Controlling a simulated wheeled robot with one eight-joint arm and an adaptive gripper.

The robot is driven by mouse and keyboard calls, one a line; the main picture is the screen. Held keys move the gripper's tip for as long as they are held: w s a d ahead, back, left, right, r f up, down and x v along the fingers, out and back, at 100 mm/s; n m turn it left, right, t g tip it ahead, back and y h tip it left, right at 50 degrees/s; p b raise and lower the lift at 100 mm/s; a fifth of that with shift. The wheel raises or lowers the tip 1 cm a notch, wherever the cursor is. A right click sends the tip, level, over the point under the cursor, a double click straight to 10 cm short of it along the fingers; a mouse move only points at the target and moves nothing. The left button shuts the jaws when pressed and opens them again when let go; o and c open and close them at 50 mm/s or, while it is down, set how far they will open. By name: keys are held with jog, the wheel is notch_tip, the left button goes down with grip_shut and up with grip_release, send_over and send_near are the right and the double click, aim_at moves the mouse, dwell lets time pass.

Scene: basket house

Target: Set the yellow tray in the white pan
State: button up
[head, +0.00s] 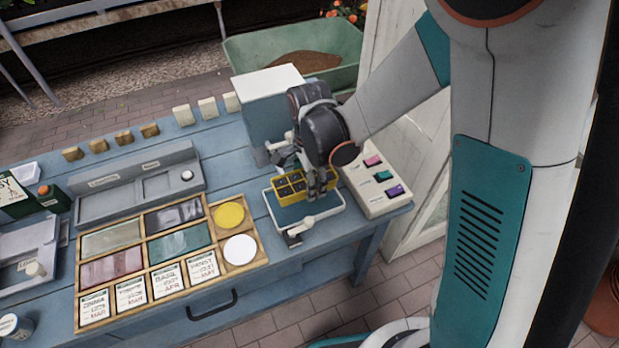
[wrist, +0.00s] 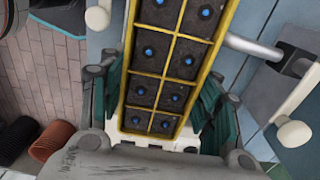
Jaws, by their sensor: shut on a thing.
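The yellow tray (head: 290,192) has dark cells, with blue dots that show in the wrist view (wrist: 168,58). My gripper (head: 318,190) is shut on the tray, with its dark green finger pads on both sides of it in the wrist view (wrist: 160,100). The white-rimmed pan (head: 327,212) is on the blue bench, with the tray over its back part in the head view. The pan's blue-grey inside shows in front of the tray. I cannot tell whether the tray touches the pan's floor.
A white panel with coloured labels (head: 376,181) stands close to the pan's right. A pale-topped box (head: 270,108) stands behind. A wooden divided case (head: 170,255) and a grey holder (head: 138,187) lie to the left. Small levers (head: 300,229) stick up at the pan's front.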

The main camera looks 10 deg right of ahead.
aim_at(309, 204)
jog(key=shift+f+b, duration=2.3)
jog(key=shift+f, duration=1)
jog(key=shift+f+b, duration=0.65)
jog(key=o, duration=1.4)
jog(key=shift+o, duration=0.2)
jog(key=o, duration=0.4)
